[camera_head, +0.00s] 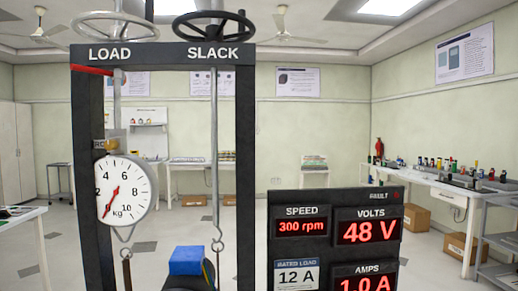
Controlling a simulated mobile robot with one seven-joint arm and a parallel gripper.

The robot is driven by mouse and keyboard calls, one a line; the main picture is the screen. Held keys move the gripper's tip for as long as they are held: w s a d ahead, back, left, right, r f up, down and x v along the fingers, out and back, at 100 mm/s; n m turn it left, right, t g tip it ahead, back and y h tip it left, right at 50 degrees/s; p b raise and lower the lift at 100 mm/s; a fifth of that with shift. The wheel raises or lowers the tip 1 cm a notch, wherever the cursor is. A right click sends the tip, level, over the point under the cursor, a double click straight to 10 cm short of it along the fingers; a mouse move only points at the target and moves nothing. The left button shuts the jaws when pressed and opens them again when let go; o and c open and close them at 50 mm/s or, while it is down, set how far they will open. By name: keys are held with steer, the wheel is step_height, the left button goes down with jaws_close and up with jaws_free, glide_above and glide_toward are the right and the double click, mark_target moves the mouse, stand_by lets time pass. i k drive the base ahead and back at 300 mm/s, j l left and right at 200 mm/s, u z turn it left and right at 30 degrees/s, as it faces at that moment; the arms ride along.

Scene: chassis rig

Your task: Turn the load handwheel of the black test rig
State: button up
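The black test rig (246,150) fills the left and middle of the head view as an upright frame. On its top bar, the load handwheel (117,17), light grey, sits above the word LOAD. The slack handwheel (213,22), dark, sits above the word SLACK. A threaded rod hangs below each wheel. A round dial scale (124,190) marked in kg hangs on the left, its red needle pointing down and to the left. A hook (217,245) hangs on the right rod. My gripper is not in view.
A display panel (335,200) at the lower right reads 300 rpm, 48 V and 1.0 A. A blue block (187,260) shows low between the posts. A bench with bottles (440,183) stands along the right wall, with cardboard boxes (416,217) below. Floor shows between.

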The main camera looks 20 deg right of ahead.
mark_target(118, 33)
steer(key=i+u, duration=0.35)
steer(key=i+j+u, duration=0.1)
steer(key=i+u, duration=0.25)
steer(key=k+j+u, duration=0.45)
steer(key=i+l+z, duration=0.4)
